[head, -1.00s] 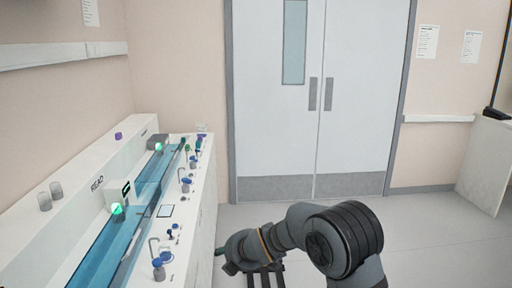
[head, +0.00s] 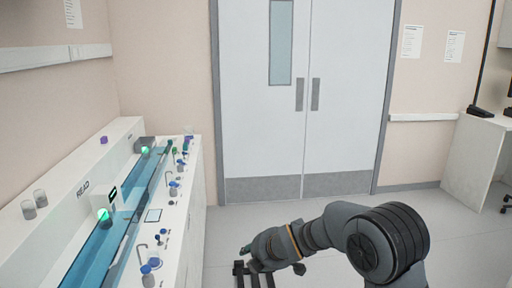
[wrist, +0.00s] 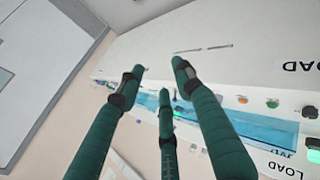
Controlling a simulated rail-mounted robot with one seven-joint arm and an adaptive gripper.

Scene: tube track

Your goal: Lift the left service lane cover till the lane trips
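The bench's track has a long blue see-through lane cover (head: 91,262) at its near left part, by the word READ. More blue cover (head: 152,178) runs on toward the back. I cannot tell which piece is the left service lane cover. In the wrist view a blue lane strip (wrist: 255,127) shows beside the word LOAD, partly behind a finger. My gripper (head: 250,268) is right of the bench, low in the head view, apart from the covers. In the wrist view my gripper (wrist: 158,76) has its green fingers spread, with nothing between them.
Green lamps glow at the near reader (head: 103,215) and farther back (head: 145,150). Several blue-capped tubes and small hooks line the bench's right edge (head: 196,190). Grey double doors (head: 300,110) stand behind. A white counter (head: 480,155) is at right.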

